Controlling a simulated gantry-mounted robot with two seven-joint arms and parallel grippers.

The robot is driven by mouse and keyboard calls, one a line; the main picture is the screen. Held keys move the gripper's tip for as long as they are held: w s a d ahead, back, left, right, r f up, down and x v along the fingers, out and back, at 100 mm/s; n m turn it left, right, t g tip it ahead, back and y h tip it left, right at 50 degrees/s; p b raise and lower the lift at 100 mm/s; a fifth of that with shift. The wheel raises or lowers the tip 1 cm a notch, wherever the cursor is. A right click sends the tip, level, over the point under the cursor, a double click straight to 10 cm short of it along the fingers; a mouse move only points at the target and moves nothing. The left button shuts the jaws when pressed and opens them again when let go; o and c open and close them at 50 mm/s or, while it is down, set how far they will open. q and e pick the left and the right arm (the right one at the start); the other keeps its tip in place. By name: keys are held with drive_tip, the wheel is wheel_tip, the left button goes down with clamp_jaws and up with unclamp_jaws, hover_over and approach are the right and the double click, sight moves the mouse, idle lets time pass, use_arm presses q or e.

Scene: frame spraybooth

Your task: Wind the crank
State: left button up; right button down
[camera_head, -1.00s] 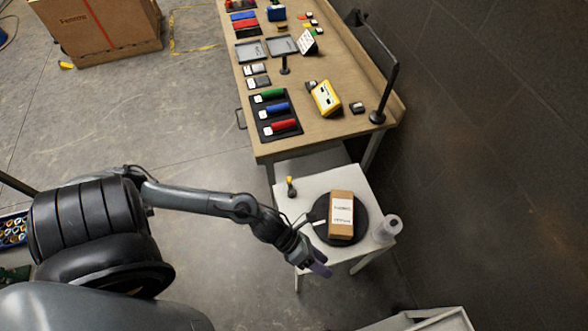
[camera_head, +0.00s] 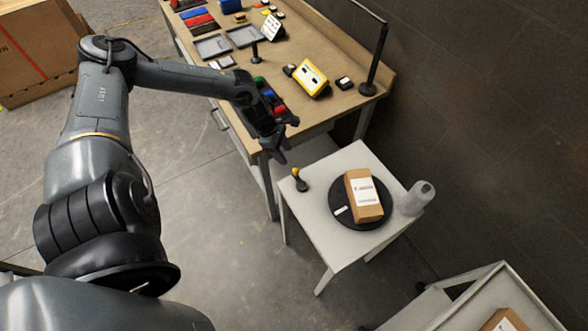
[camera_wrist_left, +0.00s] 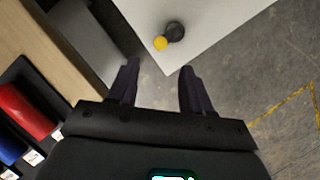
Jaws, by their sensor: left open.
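A small black piece with a yellow knob (camera_head: 300,180), which looks like the crank, stands at the left corner of the white table (camera_head: 336,250). It also shows in the left wrist view (camera_wrist_left: 168,38), beyond the fingertips. My left gripper (camera_head: 281,157) is open and empty, above and to the left of the crank, near the workbench's end. A cardboard box (camera_head: 362,194) with a white label lies on a black turntable (camera_head: 345,215). My right gripper is not in view.
The wooden workbench (camera_head: 335,105) behind holds a yellow device (camera_head: 311,78), trays and coloured tools. A cart (camera_head: 440,305) with a box is at lower right. Floor left of the table is clear.

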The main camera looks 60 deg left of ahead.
sight(295, 170)
use_arm(q)
drive_tip(key=x, duration=0.9)
drive_tip(key=shift+w+f, duration=0.1)
drive_tip(key=shift+f, duration=0.1)
drive_tip(key=shift+d, duration=0.1)
clamp_jaws()
